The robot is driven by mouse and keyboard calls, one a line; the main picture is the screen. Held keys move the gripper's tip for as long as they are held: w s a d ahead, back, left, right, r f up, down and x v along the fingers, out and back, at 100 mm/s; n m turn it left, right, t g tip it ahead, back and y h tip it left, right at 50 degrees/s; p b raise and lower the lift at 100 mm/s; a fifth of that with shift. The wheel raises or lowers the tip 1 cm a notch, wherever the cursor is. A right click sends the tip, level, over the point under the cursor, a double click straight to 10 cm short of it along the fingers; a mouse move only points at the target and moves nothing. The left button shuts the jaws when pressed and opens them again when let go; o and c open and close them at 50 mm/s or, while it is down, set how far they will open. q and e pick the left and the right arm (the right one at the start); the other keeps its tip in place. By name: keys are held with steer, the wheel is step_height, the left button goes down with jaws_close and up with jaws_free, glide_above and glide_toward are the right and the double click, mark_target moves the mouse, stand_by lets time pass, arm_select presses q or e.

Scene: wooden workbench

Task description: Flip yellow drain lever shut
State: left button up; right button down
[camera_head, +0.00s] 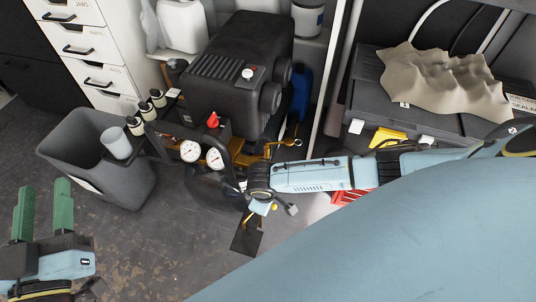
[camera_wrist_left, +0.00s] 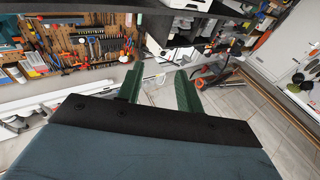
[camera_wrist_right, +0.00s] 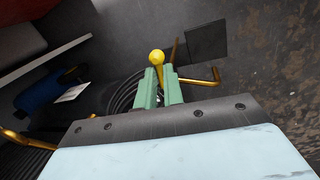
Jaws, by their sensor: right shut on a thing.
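The yellow drain lever (camera_wrist_right: 157,57) ends in a round yellow knob. In the right wrist view it stands between the green fingertips of my right gripper (camera_wrist_right: 159,78), which is shut on it. In the head view my right gripper (camera_head: 260,208) reaches low beside the black compressor (camera_head: 237,75); its fingers and the lever are hard to make out there. My left gripper (camera_head: 43,211) is open and empty at the lower left, far from the lever. Its parted green fingers also show in the left wrist view (camera_wrist_left: 160,88).
Two pressure gauges (camera_head: 190,151) and a red knob (camera_head: 213,120) sit on the compressor's front. A grey bin (camera_head: 75,165) stands to its left, with small bottles (camera_head: 146,110) nearby. A dark square plate (camera_wrist_right: 207,39) lies on the floor. Open floor lies between my grippers.

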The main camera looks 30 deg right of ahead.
steer(key=p, duration=0.1)
steer(key=d+n+p, duration=0.1)
steer(key=shift+s+f+p, duration=0.1)
steer(key=shift+s+p, duration=0.1)
steer(key=shift+p, duration=0.1)
steer(key=shift+n, duration=0.3)
arm_select(q)
step_height(320, 180, down, 10)
steer(key=s+a+g+y, duration=0.2)
steer(key=g, duration=0.5)
steer(key=shift+s+a+f+y, duration=0.2)
steer(key=shift+a+y, duration=0.1)
steer(key=shift+y, duration=0.1)
arm_select(e)
steer(key=shift+f, duration=0.1)
steer(key=c, duration=1.6)
jaws_free()
steer(key=shift+c, duration=0.2)
steer(key=shift+o, duration=0.6)
steer(key=shift+w+a, duration=0.1)
steer(key=shift+r, duration=0.25)
